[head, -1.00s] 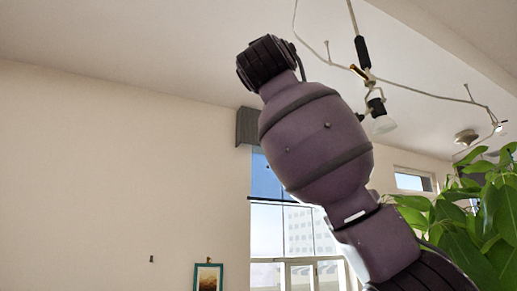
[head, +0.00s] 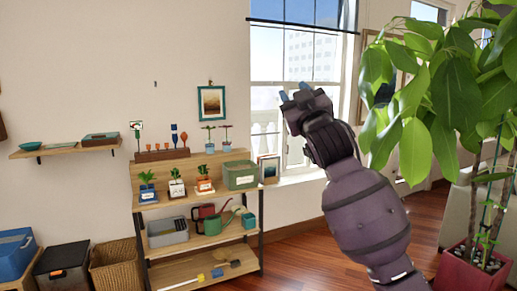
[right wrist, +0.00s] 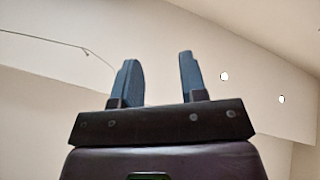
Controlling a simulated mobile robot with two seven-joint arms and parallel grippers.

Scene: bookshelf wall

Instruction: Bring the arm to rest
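My right arm rises from the lower right of the head view, with its gripper (head: 294,92) raised in front of the window. In the right wrist view the gripper (right wrist: 157,80) has its two blue-grey fingers standing apart with nothing between them, so it is open and empty. Behind the fingers are only wall and ceiling. My left gripper is in neither view.
A wooden shelf unit (head: 196,271) with potted plants and a green watering can (head: 217,222) stands left of my arm. A large leafy plant in a red pot (head: 467,270) is close on the right. A wall shelf (head: 66,150) and bins (head: 115,267) are at left.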

